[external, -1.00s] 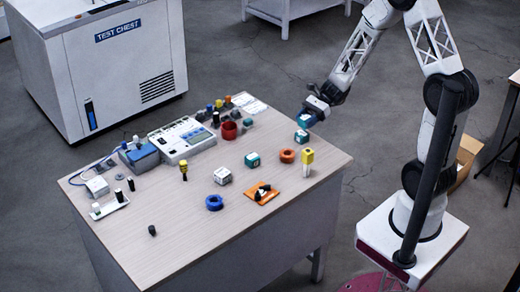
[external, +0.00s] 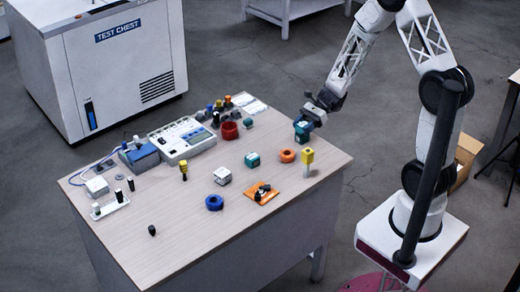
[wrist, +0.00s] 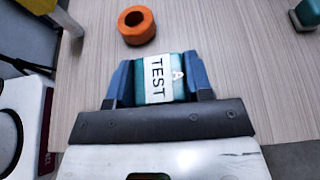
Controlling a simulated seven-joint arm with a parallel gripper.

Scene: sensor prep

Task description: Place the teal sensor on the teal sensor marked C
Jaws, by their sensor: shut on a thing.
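My gripper (external: 304,124) is low over the right back part of the table. The held sensor also shows below the gripper in the external view (external: 302,132). What is directly under it is hidden, so I cannot tell what it rests on. Another teal sensor (external: 252,160) with a white side stands apart on the table; it shows at the top right of the wrist view (wrist: 306,14). Its letter is not readable.
An orange ring (external: 287,155) and a yellow-topped post (external: 307,160) stand close to the gripper. A white cube (external: 222,176), blue ring (external: 214,202) and orange pad (external: 262,197) lie farther left. A red cup (external: 229,131) is behind. The table's front left is mostly clear.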

